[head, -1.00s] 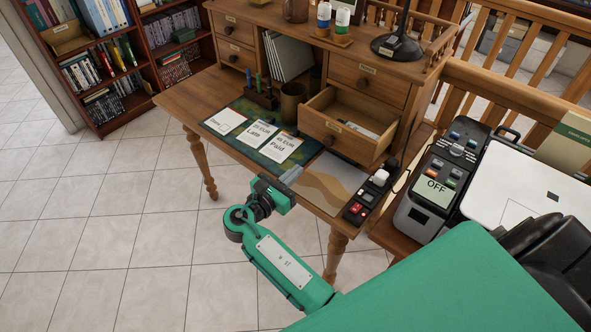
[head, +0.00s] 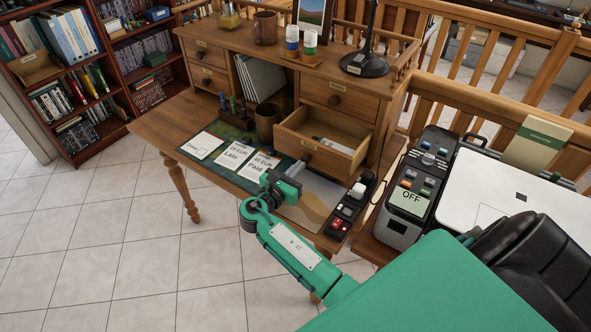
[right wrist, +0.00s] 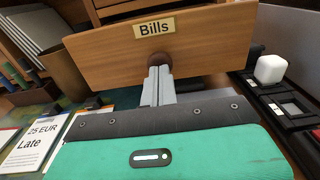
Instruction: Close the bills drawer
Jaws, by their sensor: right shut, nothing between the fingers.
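The bills drawer (head: 349,161) stands pulled out on the right side of the desk, with its inside and some pale papers showing. Its wooden front fills the upper right wrist view, with a "Bills" label (right wrist: 154,29) and a dark round knob (right wrist: 163,57) below it. My right gripper (head: 296,170) is shut and empty, in front of the drawer front. In the right wrist view its grey fingertips (right wrist: 159,72) are at the knob and cover its lower part. I cannot tell whether they touch it. My left gripper is not in view.
A cup (head: 267,122) and pen holder stand left of the drawer. Cards marked "Late" and "Paid" lie on the desk mat. A black switch box (head: 346,212) sits at the desk's right front, beside a grey machine reading "OFF" (head: 411,202). Floor in front is clear.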

